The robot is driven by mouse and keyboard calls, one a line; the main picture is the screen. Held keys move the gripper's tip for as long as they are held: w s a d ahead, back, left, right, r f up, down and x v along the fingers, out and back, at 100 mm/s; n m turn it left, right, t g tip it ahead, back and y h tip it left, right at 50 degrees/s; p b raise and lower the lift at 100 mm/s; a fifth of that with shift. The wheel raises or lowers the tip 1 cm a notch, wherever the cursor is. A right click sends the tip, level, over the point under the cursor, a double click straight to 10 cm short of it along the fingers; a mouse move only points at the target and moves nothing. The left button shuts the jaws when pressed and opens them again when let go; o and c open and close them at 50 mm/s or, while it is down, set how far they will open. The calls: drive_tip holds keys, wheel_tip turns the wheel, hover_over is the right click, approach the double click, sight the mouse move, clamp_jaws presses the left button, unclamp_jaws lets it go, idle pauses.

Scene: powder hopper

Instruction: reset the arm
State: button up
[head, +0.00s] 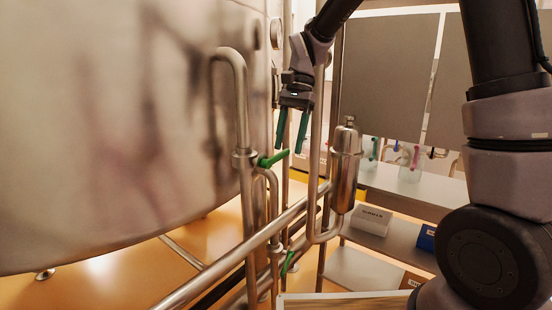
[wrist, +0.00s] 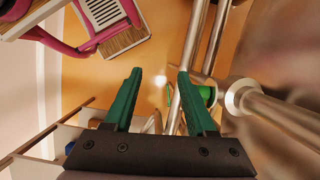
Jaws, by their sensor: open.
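My gripper (head: 291,130) hangs from my arm near the middle of the head view, with its green fingers pointing down. The fingers are apart and nothing is between them. In the wrist view my gripper (wrist: 158,80) also shows open and empty above the pipes and the orange floor. A green valve handle (head: 273,158) on a steel pipe is just below and left of the fingers in the head view. A green part (wrist: 203,95) shows by the right finger in the wrist view; I cannot tell whether they touch.
A large steel tank (head: 120,130) fills the left. Steel pipes (head: 240,100) and a steel canister (head: 345,165) stand close around my gripper. Shelves (head: 400,205) with boxes and jars are behind at right. A pink-framed item (wrist: 100,20) is at the wrist view's top left.

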drive_tip(key=s+d+r+n+t, duration=0.1)
drive_tip(key=s+d+r+t, duration=0.4)
drive_tip(key=d, duration=0.5)
drive_tip(key=s+d+r+n+t, duration=0.1)
drive_tip(key=s+d+r+t, duration=0.4)
drive_tip(key=d, duration=0.6)
drive_tip(key=shift+s+d+r, duration=0.2)
drive_tip(key=shift+s+r, duration=0.5)
drive_tip(key=shift+s, duration=0.5)
